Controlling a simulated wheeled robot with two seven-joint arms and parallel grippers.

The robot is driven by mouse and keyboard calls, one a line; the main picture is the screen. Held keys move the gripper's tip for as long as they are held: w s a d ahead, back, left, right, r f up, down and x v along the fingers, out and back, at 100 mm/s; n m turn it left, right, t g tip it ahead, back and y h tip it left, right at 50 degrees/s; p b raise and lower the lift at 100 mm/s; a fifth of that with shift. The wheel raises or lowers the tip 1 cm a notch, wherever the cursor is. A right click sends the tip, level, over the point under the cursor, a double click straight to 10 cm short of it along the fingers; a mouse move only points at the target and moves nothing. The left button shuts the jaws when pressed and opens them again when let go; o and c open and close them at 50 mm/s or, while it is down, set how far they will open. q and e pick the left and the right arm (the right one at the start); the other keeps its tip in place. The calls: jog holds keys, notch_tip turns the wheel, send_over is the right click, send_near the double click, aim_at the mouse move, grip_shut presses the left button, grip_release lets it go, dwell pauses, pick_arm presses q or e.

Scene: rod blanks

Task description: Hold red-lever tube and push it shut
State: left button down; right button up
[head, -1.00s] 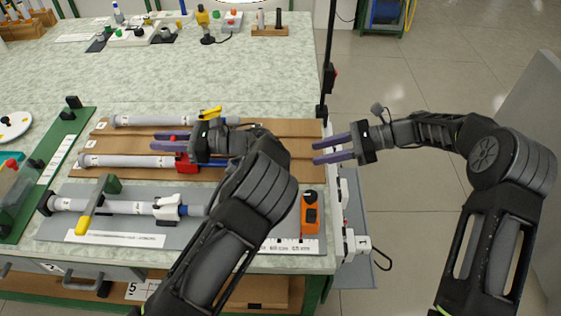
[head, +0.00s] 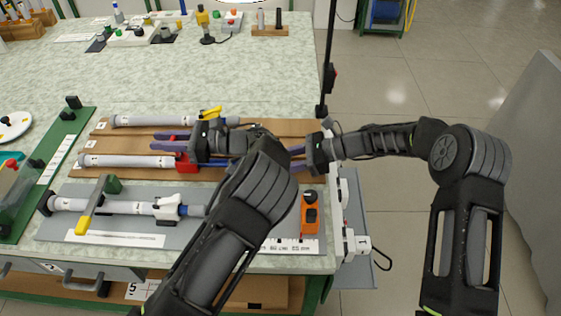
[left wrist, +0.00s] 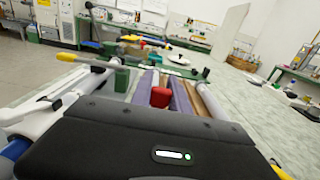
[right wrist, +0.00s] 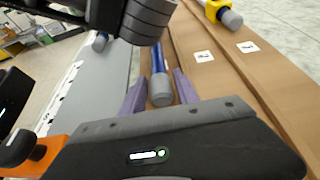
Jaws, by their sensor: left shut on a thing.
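The red-lever tube (head: 128,161) is a grey-white tube lying on a brown board, with a red collar (head: 186,163) at its right end. My left gripper (head: 157,141) is shut on it by this collar, and the red lever (left wrist: 160,97) shows between its purple fingers in the left wrist view. In the right wrist view the tube's blue rod (right wrist: 157,62) ends in a grey cap (right wrist: 160,90). My right gripper (right wrist: 159,80) is open, with one finger on each side of the cap. A visible gap separates each finger from it. My left arm hides part of the rod from the head.
A yellow-lever tube (head: 150,121) lies behind on the board. A white-lever tube (head: 130,207) lies in front on a grey plate, with a yellow-tipped handle (head: 91,208) over it. An orange block (head: 309,214) stands near the table's right edge.

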jog(key=shift+c, duration=0.3)
grip_shut()
jog(key=shift+a, duration=0.1)
dwell(1.1)
